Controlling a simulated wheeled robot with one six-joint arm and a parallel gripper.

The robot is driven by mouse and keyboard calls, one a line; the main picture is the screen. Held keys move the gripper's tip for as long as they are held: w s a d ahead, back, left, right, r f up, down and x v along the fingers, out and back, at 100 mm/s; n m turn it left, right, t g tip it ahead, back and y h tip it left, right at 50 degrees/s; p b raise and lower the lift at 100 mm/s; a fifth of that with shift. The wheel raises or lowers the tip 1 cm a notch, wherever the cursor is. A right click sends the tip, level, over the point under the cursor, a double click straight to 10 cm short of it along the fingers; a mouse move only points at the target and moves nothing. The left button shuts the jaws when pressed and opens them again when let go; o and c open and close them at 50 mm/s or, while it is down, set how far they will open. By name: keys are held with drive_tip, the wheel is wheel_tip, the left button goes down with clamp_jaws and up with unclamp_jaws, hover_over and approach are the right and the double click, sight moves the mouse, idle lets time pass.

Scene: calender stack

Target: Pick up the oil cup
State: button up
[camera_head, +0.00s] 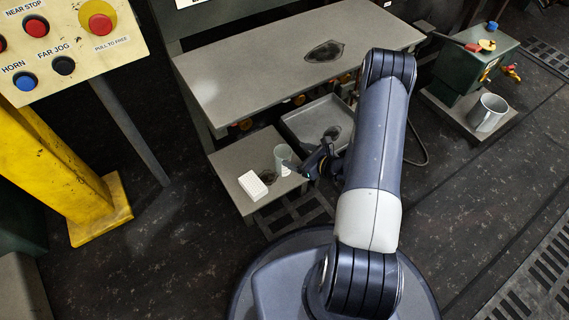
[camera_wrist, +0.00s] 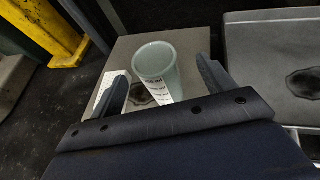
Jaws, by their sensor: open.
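The oil cup (camera_wrist: 160,75) is a pale green-grey translucent cup with a white printed label. It stands upright on the low grey shelf (camera_wrist: 195,42). In the head view the cup (camera_head: 282,158) is just left of my gripper (camera_head: 298,167), which partly covers it. In the wrist view my open gripper (camera_wrist: 162,85) has one finger on each side of the cup. Gaps show between the cup and both fingers, wider on the right. I cannot tell how deep the cup sits between them.
A white block (camera_head: 252,185) lies left of the cup, near a dark stain. A shallow metal tray (camera_head: 305,117) is behind right. The grey tabletop (camera_head: 250,75) overhangs behind. A metal mug (camera_head: 487,112) stands far right. The yellow post (camera_head: 50,165) is left.

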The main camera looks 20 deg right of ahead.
sight(277, 151)
drive_tip(key=b+x, duration=0.1)
drive_tip(key=x, duration=0.1)
drive_tip(key=b+x, duration=0.1)
drive_tip(key=x, duration=0.2)
drive_tip(key=b+x, duration=0.1)
drive_tip(key=x, duration=0.1)
drive_tip(key=shift+s+a+f, duration=0.2)
drive_tip(key=shift+a+f, duration=0.05)
drive_tip(key=shift+a, duration=0.2)
drive_tip(key=shift+w+a, duration=0.2)
drive_tip(key=shift+w, duration=0.15)
drive_tip(key=c, duration=1.3)
